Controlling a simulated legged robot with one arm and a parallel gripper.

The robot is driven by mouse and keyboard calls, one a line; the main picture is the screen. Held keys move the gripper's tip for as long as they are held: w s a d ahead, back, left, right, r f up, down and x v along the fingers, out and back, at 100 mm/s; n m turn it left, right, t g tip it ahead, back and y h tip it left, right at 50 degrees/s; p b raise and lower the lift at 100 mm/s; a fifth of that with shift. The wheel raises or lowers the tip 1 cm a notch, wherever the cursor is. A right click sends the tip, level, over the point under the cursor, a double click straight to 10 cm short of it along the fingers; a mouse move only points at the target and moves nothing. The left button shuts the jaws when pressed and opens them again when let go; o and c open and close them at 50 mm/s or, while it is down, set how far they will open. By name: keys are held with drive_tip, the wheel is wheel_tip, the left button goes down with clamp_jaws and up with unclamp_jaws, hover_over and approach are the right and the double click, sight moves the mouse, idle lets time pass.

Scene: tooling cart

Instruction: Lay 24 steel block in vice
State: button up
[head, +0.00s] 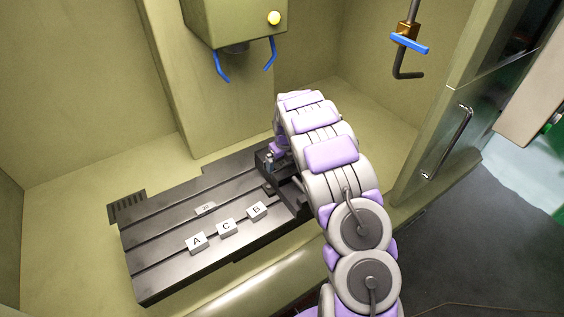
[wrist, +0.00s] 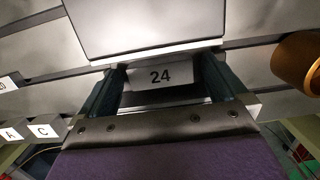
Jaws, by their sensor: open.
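The steel block marked 24 (wrist: 160,75) shows in the wrist view between the two dark fingers of my gripper (wrist: 158,92). The fingers are apart, one on each side of it; whether they touch its sides is unclear. A large pale grey metal part (wrist: 145,28) stands just beyond the block, and I cannot tell whether it belongs to the vice. In the head view the dark vice (head: 290,193) sits at the right end of the slotted table, partly behind my arm. My gripper (head: 270,160) is low at the vice, mostly hidden, and block 24 cannot be made out there.
Blocks A (head: 197,242), C (head: 227,228) and B (head: 257,210) stand in a row on the slotted table (head: 160,255). Another small marked block (head: 205,208) lies behind them. The spindle head (head: 235,22) with blue nozzles hangs above. A brass cylinder (wrist: 302,60) is at right.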

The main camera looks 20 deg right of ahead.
wheel_tip(320, 180, up, 12)
drive_tip(key=s, duration=0.2)
drive_tip(key=s+a+r+n+g, duration=0.1)
drive_tip(key=s+a+r+n, duration=0.2)
drive_tip(key=s+r+n, duration=0.65)
drive_tip(key=s+a+n+g, duration=0.1)
drive_tip(key=s+a+n, duration=0.2)
drive_tip(key=s+n, duration=0.5)
drive_tip(key=s+a+r+n, duration=0.1)
drive_tip(key=s+a+n, duration=0.3)
drive_tip(key=s, duration=1.3)
drive_tip(key=s+a+r+n+g, duration=0.1)
drive_tip(key=s+a+n, duration=0.2)
drive_tip(key=s+n, duration=0.9)
drive_tip(key=shift+s+a+g+p, duration=0.3)
drive_tip(key=shift+s+p, duration=0.05)
drive_tip(key=shift+s, duration=0.3)
wheel_tip(320, 180, down, 6)
drive_tip(key=b, duration=0.5)
drive_tip(key=shift+r+b, duration=0.2)
drive_tip(key=shift+b, duration=0.1)
